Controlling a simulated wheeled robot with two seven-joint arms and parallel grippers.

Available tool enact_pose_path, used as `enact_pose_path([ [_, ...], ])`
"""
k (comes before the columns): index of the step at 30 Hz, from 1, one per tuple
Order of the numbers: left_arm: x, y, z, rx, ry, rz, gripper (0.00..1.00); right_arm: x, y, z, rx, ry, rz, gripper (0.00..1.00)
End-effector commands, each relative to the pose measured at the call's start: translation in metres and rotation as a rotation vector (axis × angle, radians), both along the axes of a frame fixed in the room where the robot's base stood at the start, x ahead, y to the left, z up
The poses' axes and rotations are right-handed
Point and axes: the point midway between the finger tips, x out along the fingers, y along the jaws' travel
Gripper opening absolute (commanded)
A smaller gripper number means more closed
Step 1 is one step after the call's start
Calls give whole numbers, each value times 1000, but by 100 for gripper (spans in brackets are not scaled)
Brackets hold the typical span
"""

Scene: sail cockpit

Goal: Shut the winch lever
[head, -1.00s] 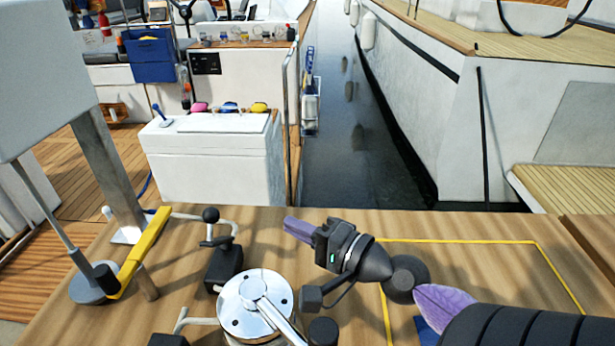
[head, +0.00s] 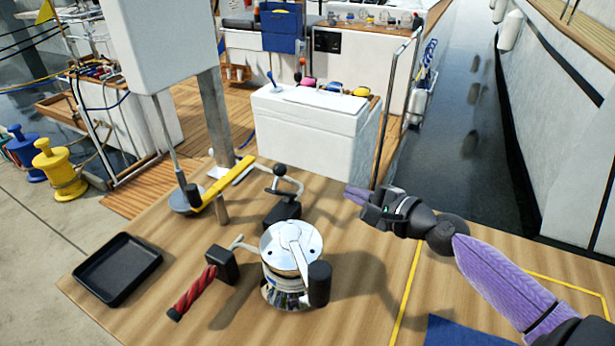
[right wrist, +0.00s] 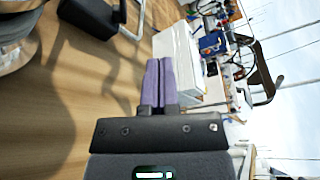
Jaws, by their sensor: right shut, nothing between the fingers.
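The chrome winch (head: 291,248) stands on the wooden table in the head view. Its silver lever arm (head: 300,258) runs from the top toward the front right, beside an upright black grip (head: 319,284). My right gripper (head: 350,193) is shut and empty, with its purple fingers pointing left. It hangs behind and to the right of the winch, apart from it. In the right wrist view its fingers (right wrist: 159,75) lie together with nothing between them. My left gripper is not in view.
Left of the winch is a red-handled lever (head: 192,293). Behind it are a black-knobbed lever (head: 280,172) and a yellow bar (head: 222,183). A black tray (head: 118,268) lies at the table's left. A blue cloth (head: 466,332) lies at front right, near clear wood inside yellow tape.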

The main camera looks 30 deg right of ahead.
Motion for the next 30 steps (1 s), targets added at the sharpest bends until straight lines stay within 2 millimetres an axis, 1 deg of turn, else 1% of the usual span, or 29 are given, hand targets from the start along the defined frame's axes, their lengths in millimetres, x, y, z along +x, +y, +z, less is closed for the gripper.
enact_pose_path([
  [1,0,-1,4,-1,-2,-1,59,4,-4,4,14,9,-4,0],
  [3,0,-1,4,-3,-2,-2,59,6,-6,2,26,19,-7,0],
  [11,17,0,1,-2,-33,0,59,6,-5,0,26,19,-7,0],
  [14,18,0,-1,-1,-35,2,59,13,-3,-1,27,19,-5,0],
  [17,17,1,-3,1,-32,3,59,30,0,-4,24,17,-7,0],
  [21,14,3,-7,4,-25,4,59,60,7,-8,25,14,-8,0],
  [27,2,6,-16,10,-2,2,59,102,18,-18,26,17,-8,0],
  [30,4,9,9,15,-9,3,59,103,34,0,24,17,-4,0],
])
